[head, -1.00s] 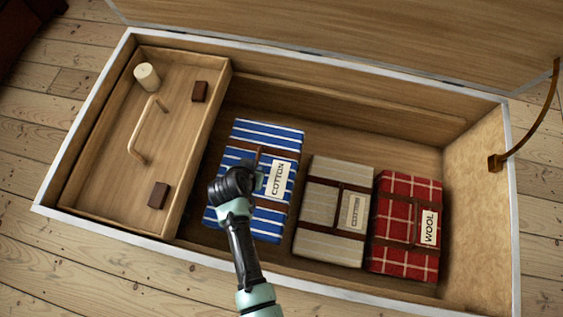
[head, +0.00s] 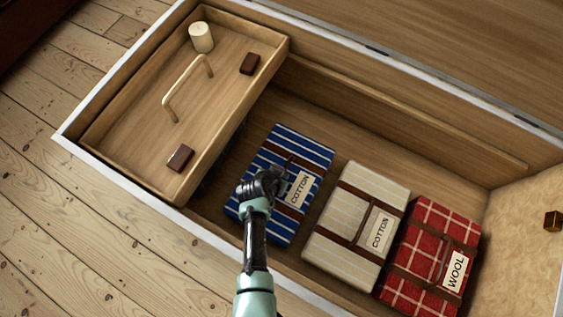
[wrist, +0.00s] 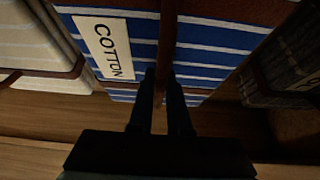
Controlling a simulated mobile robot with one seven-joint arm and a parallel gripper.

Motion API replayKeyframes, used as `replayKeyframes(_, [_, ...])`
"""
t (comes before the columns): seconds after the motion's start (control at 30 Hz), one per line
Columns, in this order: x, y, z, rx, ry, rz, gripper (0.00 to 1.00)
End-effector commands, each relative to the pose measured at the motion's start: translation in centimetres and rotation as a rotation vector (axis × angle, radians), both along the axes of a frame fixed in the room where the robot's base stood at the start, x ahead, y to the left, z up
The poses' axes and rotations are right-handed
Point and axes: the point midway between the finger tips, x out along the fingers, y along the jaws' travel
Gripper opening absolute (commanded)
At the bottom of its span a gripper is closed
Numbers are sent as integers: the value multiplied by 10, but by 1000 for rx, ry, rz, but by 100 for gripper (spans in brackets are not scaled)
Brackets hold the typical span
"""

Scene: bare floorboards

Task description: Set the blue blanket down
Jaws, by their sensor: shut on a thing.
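The blue blanket (head: 277,215) is a folded bundle with white stripes, brown straps and a COTTON label, and it lies flat inside the wooden chest, left of the beige blanket. My gripper (head: 272,182) is over its middle, shut on the brown strap. In the wrist view the blue blanket (wrist: 212,38) fills the top middle, and the fingers of my gripper (wrist: 160,74) meet at its strap. The blanket's underside is hidden, so I cannot tell whether it touches the chest floor.
The beige blanket (head: 345,252) and red plaid blanket (head: 421,270) lie to the right. A wooden tray (head: 243,97) with a handle (head: 178,84) and a cream cylinder (head: 201,37) covers the chest's left end. In the wrist view a dark, labelled bundle (wrist: 285,68) shows at right.

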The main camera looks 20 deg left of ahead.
Motion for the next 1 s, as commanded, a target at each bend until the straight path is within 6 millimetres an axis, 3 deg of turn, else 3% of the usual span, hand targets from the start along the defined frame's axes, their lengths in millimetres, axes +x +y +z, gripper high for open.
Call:
replayKeyframes(0.07, [3,2,-8,3,-8,1,0])
replayKeyframes(0.43, [3,1,-10,3,-8,1,0])
replayKeyframes(0.47, [1,0,-11,1,-1,0,21])
replayKeyframes(0.6, [0,0,-10,1,-1,0,46])
replayKeyframes(1.0, [-1,0,-2,0,-1,1,46])
